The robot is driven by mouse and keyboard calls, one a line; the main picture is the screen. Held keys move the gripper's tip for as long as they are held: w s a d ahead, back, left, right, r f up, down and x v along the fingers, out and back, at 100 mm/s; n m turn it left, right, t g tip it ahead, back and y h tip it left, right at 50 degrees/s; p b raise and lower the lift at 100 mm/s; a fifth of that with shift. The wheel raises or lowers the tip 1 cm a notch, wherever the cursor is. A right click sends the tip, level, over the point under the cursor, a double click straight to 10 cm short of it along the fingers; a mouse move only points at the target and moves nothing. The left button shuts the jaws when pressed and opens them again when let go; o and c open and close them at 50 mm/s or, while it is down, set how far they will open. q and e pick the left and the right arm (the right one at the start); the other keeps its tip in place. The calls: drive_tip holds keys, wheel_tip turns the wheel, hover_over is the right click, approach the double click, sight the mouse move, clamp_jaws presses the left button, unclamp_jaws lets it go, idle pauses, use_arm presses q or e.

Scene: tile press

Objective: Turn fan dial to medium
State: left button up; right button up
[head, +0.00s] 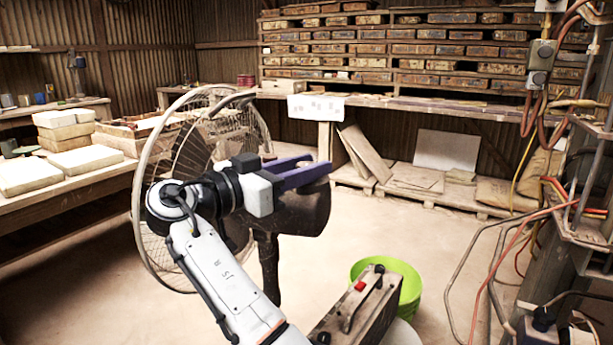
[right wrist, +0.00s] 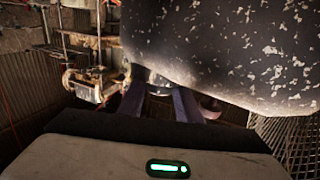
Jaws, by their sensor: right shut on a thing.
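The pedestal fan (head: 146,235) stands at left centre in the head view, with a round wire cage and a dark motor housing (head: 305,212). My right gripper (head: 320,168) has purple fingers reaching along the top of the housing, pointing right. In the right wrist view the speckled dark housing (right wrist: 230,45) fills the upper right, and the fingers (right wrist: 165,103) reach to its underside in that picture. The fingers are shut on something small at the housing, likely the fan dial. The dial itself is hidden, so its setting cannot be read. My left gripper is out of view.
A worn box (head: 350,312) with a red switch and a green bucket (head: 405,285) stand on the floor near my arm. A bench (head: 60,200) with pale blocks is at left. Cables and a metal frame (head: 585,160) rise at right. Floor between is clear.

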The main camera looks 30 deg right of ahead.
drive_tip(key=shift+r+m+g, duration=0.1)
drive_tip(key=shift+m+g, duration=0.6)
drive_tip(key=shift+g, duration=0.4)
drive_tip(key=shift+m+g+b, duration=0.3)
drive_tip(key=shift+g, duration=0.2)
